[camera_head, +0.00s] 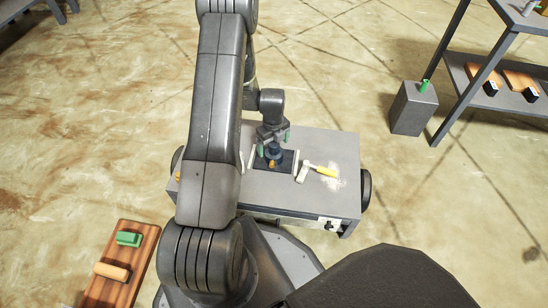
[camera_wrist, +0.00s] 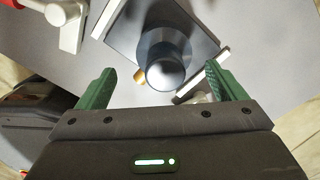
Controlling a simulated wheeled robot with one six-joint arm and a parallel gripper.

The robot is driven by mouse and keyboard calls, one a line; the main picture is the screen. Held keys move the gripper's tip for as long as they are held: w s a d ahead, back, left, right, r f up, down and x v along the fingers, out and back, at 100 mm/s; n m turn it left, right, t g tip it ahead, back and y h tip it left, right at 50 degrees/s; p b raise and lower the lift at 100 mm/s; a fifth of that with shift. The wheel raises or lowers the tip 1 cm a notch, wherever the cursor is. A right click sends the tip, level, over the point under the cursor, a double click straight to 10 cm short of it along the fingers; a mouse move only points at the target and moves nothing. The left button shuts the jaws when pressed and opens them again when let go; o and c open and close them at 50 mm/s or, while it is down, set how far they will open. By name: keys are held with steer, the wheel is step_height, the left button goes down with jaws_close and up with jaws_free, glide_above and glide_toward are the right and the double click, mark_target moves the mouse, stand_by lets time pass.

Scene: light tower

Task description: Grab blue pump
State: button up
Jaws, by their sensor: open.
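The blue pump (camera_head: 272,151) stands on a dark square base plate (camera_head: 286,162) on the grey box-like table (camera_head: 330,196). In the wrist view, the pump (camera_wrist: 166,58) is a dark blue-grey rounded cylinder seen from above, on its plate (camera_wrist: 122,34). My gripper (camera_head: 272,136) is above the pump in the head view. Its two green fingers are spread apart in the wrist view (camera_wrist: 160,84), with the pump's rounded top between and slightly beyond them. I cannot tell how far the fingertips are above it. Nothing is held.
A wooden board (camera_head: 127,262) with green and orange blocks is at lower left. A grey box (camera_head: 413,108) and a shelf (camera_head: 495,93) stand at right.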

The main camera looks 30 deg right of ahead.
mark_target(274, 151)
steer(key=f, duration=0.1)
steer(key=f+b, duration=0.1)
steer(key=f, duration=0.1)
steer(key=f+b, duration=0.1)
steer(key=f, duration=0.1)
steer(key=shift+w+d, duration=0.15)
steer(key=shift+d, duration=0.15)
steer(key=shift+c, duration=0.4)
steer(key=c, duration=1.9)
